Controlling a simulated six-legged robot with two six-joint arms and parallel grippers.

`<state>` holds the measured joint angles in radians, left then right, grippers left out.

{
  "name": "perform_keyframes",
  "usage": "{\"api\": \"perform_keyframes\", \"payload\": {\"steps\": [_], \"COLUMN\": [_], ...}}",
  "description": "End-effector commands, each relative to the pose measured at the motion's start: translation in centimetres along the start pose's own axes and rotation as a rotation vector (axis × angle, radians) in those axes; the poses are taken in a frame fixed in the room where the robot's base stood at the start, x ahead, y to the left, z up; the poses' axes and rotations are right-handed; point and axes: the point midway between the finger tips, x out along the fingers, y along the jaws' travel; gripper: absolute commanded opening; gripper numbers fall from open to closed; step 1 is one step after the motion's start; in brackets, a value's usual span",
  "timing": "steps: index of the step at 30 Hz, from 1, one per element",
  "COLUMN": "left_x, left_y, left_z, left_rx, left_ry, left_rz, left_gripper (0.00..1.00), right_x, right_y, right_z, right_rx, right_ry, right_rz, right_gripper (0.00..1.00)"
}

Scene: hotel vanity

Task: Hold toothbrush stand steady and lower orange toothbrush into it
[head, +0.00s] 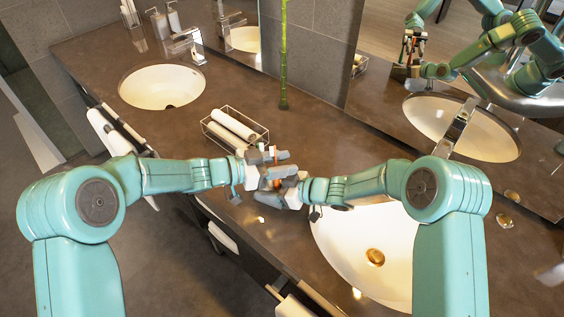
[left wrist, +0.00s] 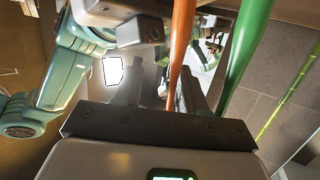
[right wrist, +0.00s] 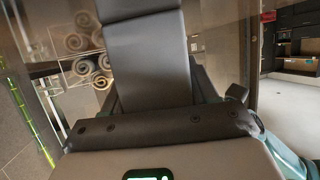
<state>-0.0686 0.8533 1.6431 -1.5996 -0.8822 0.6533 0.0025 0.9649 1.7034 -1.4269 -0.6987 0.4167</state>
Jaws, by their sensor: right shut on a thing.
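The orange toothbrush (head: 276,150) stands roughly upright where my two grippers meet over the counter. It runs close across the left wrist view (left wrist: 181,45), beside a green toothbrush (left wrist: 245,50). My left gripper (head: 264,158) looks open, with its fingers apart on either side of the orange shaft in the left wrist view. My right gripper (head: 278,180) is beside and just below it, shut on what looks like the orange toothbrush. A grey slab, probably part of my left gripper, blocks most of the right wrist view. I cannot make out the toothbrush stand; the grippers hide that spot.
A wire basket (head: 205,128) with rolled white towels stands left of the grippers. A white sink (head: 335,235) lies close at right, another (head: 160,85) at back left. A green bamboo stalk (head: 284,60) rises behind. The counter (head: 310,120) behind the grippers is clear.

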Motion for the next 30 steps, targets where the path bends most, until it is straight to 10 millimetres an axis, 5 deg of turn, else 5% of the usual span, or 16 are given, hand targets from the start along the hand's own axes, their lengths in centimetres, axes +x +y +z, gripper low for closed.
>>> {"api": "perform_keyframes", "payload": {"steps": [8, 21, 30], "left_x": [-0.6, -9.7, -12.0], "left_y": [-0.1, -0.1, 0.0], "left_z": [0.0, 0.0, 0.0], "left_rx": [0.0, 0.0, -0.001], "left_ry": [0.0, 0.0, 0.0], "left_rz": [-0.002, -0.005, 0.0], "left_gripper": [0.41, 0.41, 0.41], "right_x": [0.0, 0.0, 0.0], "right_y": [0.0, 0.0, 0.0], "right_z": [-0.1, 0.0, -0.1], "right_rx": [0.0, 0.0, -0.001], "right_ry": [0.001, 0.001, 0.001], "right_rz": [0.0, 0.0, 0.0], "right_gripper": [0.21, 0.21, 0.21]}}
